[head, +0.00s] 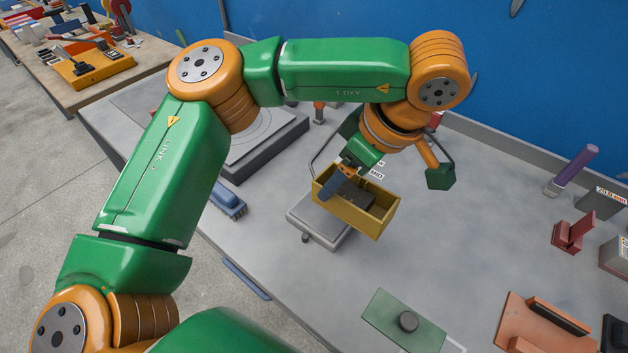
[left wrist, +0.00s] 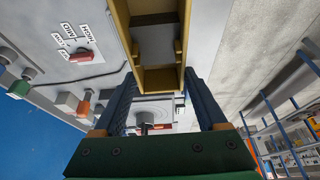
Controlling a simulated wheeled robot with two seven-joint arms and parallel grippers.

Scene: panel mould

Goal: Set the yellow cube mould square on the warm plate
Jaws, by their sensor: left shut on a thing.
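The yellow mould (head: 378,222) is an open-topped box with inner walls. My left gripper (head: 343,188) is shut on it, with a blue finger showing at its left part. In the left wrist view the mould (left wrist: 158,80) lies between the two blue fingers. In the head view it overlaps the right part of a small grey plate on feet (head: 318,224), which looks like the warm plate. I cannot tell whether the mould touches this plate or is above it. The far side of the plate is hidden behind mould and gripper. My right gripper is not in view.
A dark block with a ringed top (head: 262,142) stands behind left of the mould. A blue brush (head: 228,199) lies to the left. Red and grey blocks (head: 573,236) stand at right. The table between is clear.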

